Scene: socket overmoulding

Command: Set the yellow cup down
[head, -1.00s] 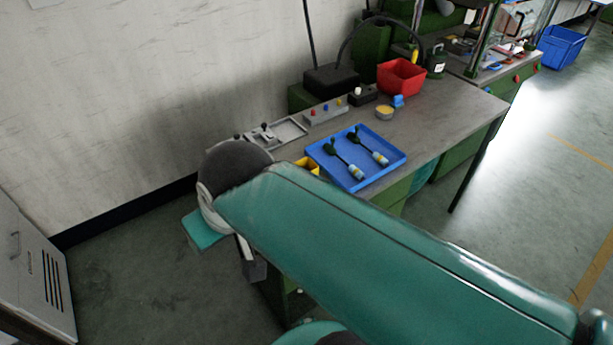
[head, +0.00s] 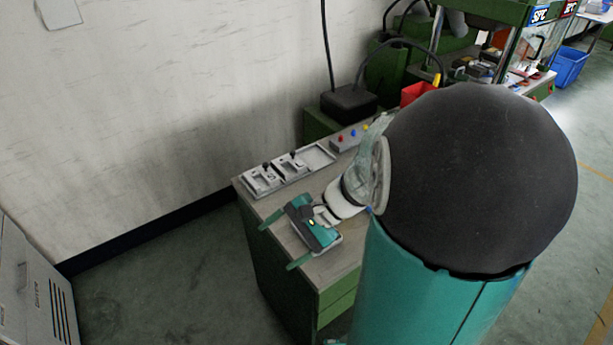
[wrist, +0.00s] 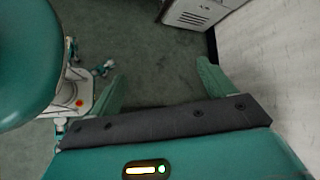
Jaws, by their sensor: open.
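No yellow cup shows in either view now; my arm hides much of the bench (head: 333,266) in the head view. My gripper (head: 284,241) is at the left end of the bench, its two green fingers spread apart and pointing left past the bench edge. In the wrist view the open fingers (wrist: 160,70) have nothing between them, only the dark floor beyond.
Grey metal mould plates (head: 262,180) lie along the bench's back edge. A button box (head: 343,141) and a black box (head: 348,104) stand behind. A red bin (head: 416,92) is partly hidden. A grey cabinet (head: 35,285) stands at left; floor between is clear.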

